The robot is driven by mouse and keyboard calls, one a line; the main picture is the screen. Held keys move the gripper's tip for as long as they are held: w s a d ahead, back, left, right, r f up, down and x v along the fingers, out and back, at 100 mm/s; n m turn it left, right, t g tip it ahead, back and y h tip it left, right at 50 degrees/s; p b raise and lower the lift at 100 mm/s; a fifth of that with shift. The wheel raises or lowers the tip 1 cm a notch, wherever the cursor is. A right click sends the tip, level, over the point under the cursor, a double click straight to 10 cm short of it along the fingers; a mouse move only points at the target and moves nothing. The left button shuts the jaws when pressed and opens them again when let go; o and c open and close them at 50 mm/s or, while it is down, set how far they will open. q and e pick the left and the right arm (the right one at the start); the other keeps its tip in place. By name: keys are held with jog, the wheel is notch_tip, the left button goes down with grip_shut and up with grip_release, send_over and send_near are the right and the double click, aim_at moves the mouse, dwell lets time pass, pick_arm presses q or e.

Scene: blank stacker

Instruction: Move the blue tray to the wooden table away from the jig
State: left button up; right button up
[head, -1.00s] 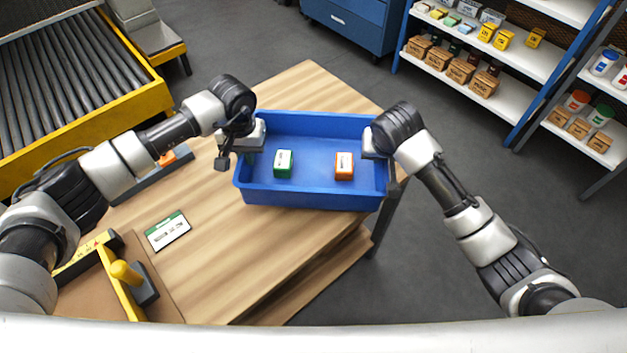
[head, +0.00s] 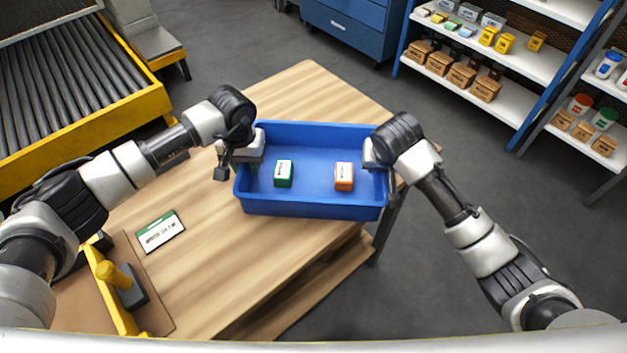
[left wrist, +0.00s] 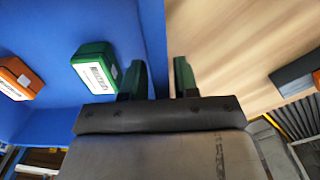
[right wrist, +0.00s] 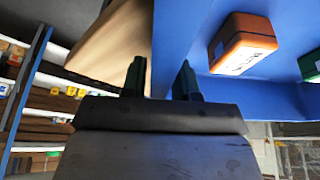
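The blue tray (head: 312,206) is over the right part of the wooden table (head: 205,240), its right end past the table edge. I cannot tell whether it touches the top. A green box (head: 284,174) and an orange box (head: 344,176) stand inside it. My left gripper (head: 236,168) is shut on the tray's left wall, the wall between its fingers in the left wrist view (left wrist: 158,80). My right gripper (head: 378,168) is shut on the right wall, also seen in the right wrist view (right wrist: 162,80). The jig (head: 112,280), with yellow parts, is at the lower left, partly behind my left arm.
A green-and-white card (head: 161,232) lies on the table between jig and tray. A roller conveyor (head: 70,90) stands at the left, a blue cabinet (head: 350,25) at the back, shelves (head: 500,75) at the right. The tabletop behind the tray is clear.

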pick_arm(q)
notch_tip(320, 180, up, 12)
jog(key=shift+f, duration=0.25)
jog(key=shift+r, duration=0.2)
pick_arm(e)
jog(key=shift+a+r, duration=0.1)
jog(key=shift+r, duration=0.05)
jog(key=v, duration=1.1)
jog(key=shift+s+r, duration=0.2)
jog(key=shift+r, duration=0.15)
jog(key=shift+f, duration=0.1)
